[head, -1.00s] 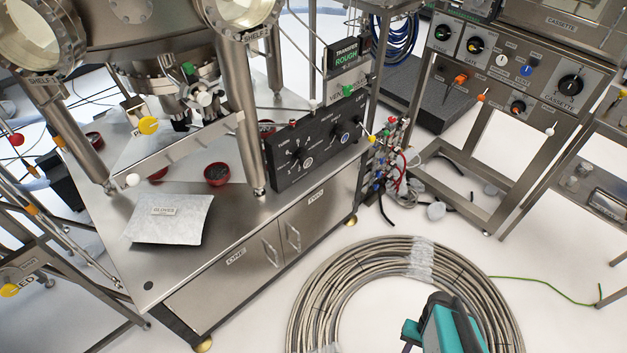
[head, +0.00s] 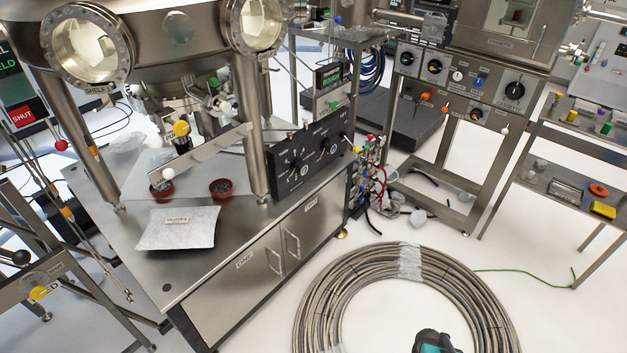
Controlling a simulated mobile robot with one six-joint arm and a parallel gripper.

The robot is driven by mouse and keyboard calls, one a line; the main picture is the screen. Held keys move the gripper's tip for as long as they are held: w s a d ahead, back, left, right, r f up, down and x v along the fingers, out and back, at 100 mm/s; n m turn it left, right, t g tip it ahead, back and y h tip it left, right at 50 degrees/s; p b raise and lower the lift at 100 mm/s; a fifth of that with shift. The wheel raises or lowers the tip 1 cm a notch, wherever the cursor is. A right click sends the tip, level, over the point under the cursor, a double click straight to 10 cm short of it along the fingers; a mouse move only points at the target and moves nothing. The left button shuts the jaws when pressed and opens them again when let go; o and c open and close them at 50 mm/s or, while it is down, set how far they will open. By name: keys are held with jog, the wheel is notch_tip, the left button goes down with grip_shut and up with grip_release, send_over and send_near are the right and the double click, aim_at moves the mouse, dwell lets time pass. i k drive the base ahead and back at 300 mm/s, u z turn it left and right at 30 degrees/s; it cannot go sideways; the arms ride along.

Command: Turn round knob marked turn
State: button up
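A black control panel (head: 310,162) stands on the right edge of the steel cabinet top. It carries a round black knob (head: 293,166) at its left and another round black knob (head: 330,145) at its right. The small white labels are too blurred to read surely; the one above the left knob may read TURN. A teal and black part of my arm (head: 430,342) shows at the bottom edge, far below the panel. My gripper's fingers do not show, and nothing of mine touches the panel.
A large coil of ribbed hose (head: 312,300) lies on the floor before the cabinet. A steel chamber leg (head: 251,150) stands just left of the panel. A silvery pouch (head: 178,228) and red bowls (head: 221,189) lie on the cabinet top. Cables hang right of the panel.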

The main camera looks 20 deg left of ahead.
aim_at(297, 166)
jog(key=z, duration=0.95)
jog(key=k, duration=0.15)
jog(key=u, duration=2.7)
jog(key=i, duration=1)
jog(key=u, duration=0.1)
jog(key=k, duration=0.55)
